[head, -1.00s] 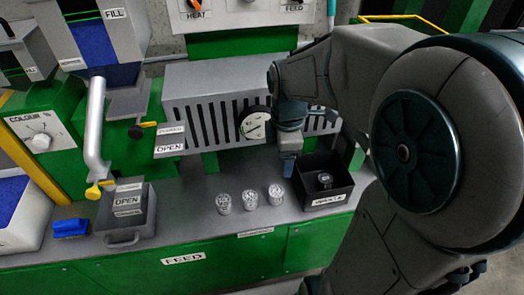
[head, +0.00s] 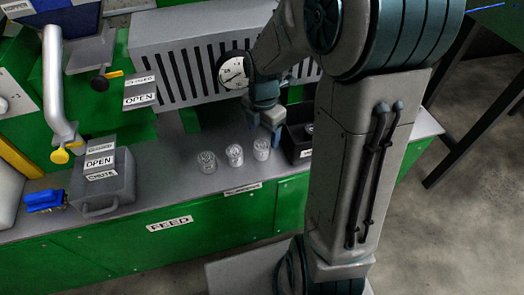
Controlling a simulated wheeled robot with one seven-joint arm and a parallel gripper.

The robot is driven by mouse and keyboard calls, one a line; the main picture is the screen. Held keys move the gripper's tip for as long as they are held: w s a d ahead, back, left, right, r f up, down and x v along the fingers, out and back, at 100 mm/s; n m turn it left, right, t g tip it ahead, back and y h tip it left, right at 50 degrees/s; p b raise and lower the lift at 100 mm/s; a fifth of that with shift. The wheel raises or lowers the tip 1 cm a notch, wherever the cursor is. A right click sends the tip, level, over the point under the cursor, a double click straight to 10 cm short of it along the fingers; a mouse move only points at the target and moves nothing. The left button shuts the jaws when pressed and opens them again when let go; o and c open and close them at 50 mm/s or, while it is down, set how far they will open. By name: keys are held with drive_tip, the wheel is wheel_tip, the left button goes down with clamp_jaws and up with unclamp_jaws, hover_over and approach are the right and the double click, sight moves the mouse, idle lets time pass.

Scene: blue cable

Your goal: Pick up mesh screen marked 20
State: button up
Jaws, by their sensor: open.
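Three small round mesh screens stand in a row on the grey bench: a left one (head: 207,161), a middle one (head: 235,155) and a right one (head: 261,149). Their markings are too small to read, so I cannot tell which is marked 20. My gripper (head: 275,137) points down just to the right of the right screen, open and seemingly empty. I cannot tell whether its fingers touch that screen.
A black box (head: 297,154) stands right of my gripper, partly hidden by my arm. A lidded grey chute (head: 105,185) and a blue brush-like object (head: 44,200) are at the left. A slotted grey housing with a dial (head: 233,73) stands behind. Bench in front of the screens is clear.

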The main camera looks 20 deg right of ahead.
sight(262, 145)
drive_tip(key=f+b, duration=0.1)
drive_tip(key=f, duration=0.4)
drive_tip(key=shift+a+f+b, duration=0.2)
drive_tip(key=shift+b, duration=0.2)
drive_tip(key=c, duration=1.1)
